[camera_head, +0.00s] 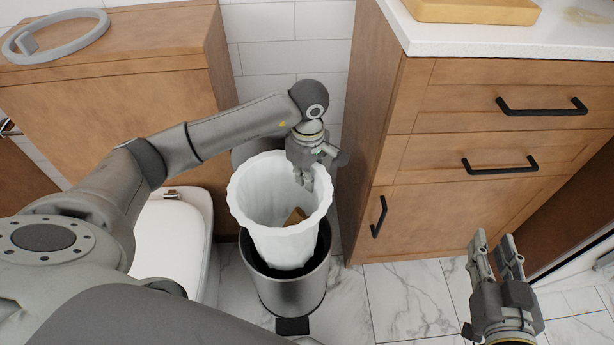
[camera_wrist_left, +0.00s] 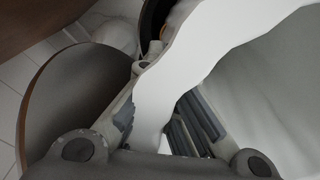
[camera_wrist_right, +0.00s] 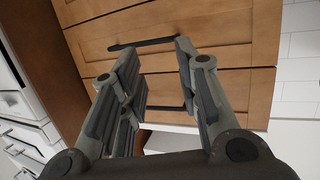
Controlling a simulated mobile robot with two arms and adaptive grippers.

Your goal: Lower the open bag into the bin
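The white open bag (camera_head: 280,240) stands upright with its mouth up and its lower end inside the rim of the round metal bin (camera_head: 290,290). Its upper part rises well above the bin. A small brown piece (camera_head: 296,216) shows inside the bag. My left gripper (camera_head: 305,182) is at the bag's far right rim, with the bag's wall between its fingers; the bag (camera_wrist_left: 195,55) partly hides the fingers in the left wrist view. My right gripper (camera_head: 496,250) is open and empty, low at the right, away from the bag and bin.
The bin's round lid (camera_wrist_left: 75,100) stands open behind the bag. A white toilet (camera_head: 170,240) is left of the bin. A wooden drawer cabinet (camera_head: 480,150) with black handles stands to the right. Marble floor (camera_head: 405,300) is clear between the bin and my right gripper.

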